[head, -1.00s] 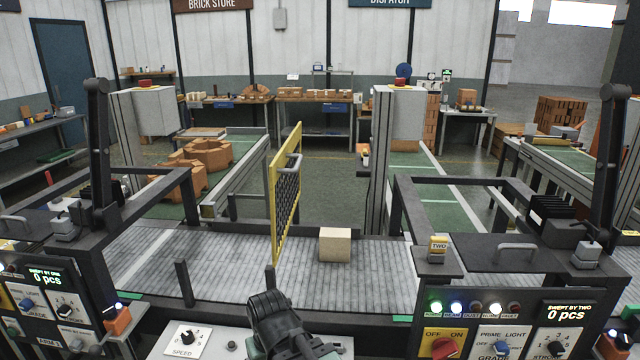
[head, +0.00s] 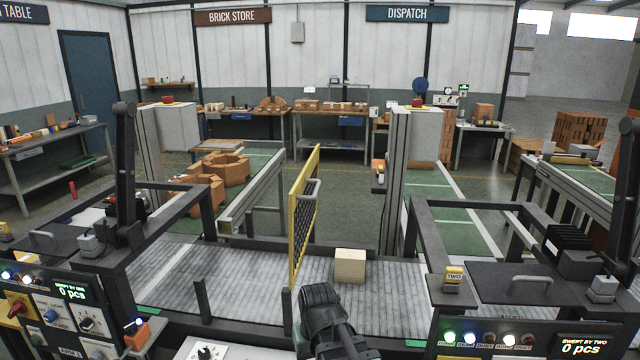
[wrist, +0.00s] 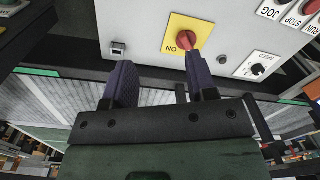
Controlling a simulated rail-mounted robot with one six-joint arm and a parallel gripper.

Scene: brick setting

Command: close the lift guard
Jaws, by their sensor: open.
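The likely lift guard is a yellow-framed panel with dark mesh (head: 304,220) and a grey handle (head: 309,190). It stands upright and edge-on across the grey roller conveyor (head: 230,270), at an angle to the front rail. My gripper (head: 318,294) is low in front of the conveyor, apart from the guard and to the right of its near edge. In the wrist view my gripper (wrist: 160,82) is open and empty, its two fingers apart. The right finger appears close to a red knob (wrist: 188,42) on a yellow plate; I cannot tell whether they touch.
A pale block (head: 350,266) sits on the conveyor right of the guard. A short dark post (head: 286,312) stands at the front rail. Dark frames with control panels (head: 520,340) flank the conveyor. Orange bricks (head: 222,172) lie on the green belt behind.

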